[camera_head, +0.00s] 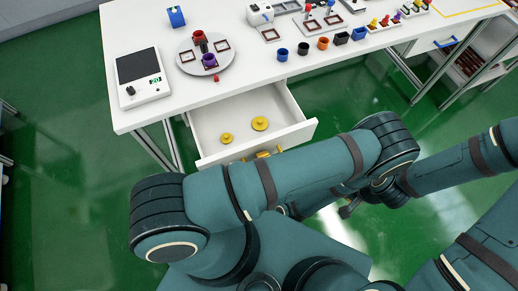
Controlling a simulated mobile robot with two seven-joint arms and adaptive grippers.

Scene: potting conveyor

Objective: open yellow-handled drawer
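The white drawer (300,128) under the table is pulled out, with its inside showing. Its yellow handle (263,155) is on the front face, partly hidden behind my teal arm. Two yellow round knobbed pieces, a small one (227,138) and a larger one (260,123), lie on the drawer floor. My arm links cross in front of the drawer's lower edge.
A white table (270,85) stands behind the drawer, holding a scale (140,78), a round plate (206,54) and several coloured cups. A blue-handled drawer (445,41) is at the right. Green floor is clear at the left.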

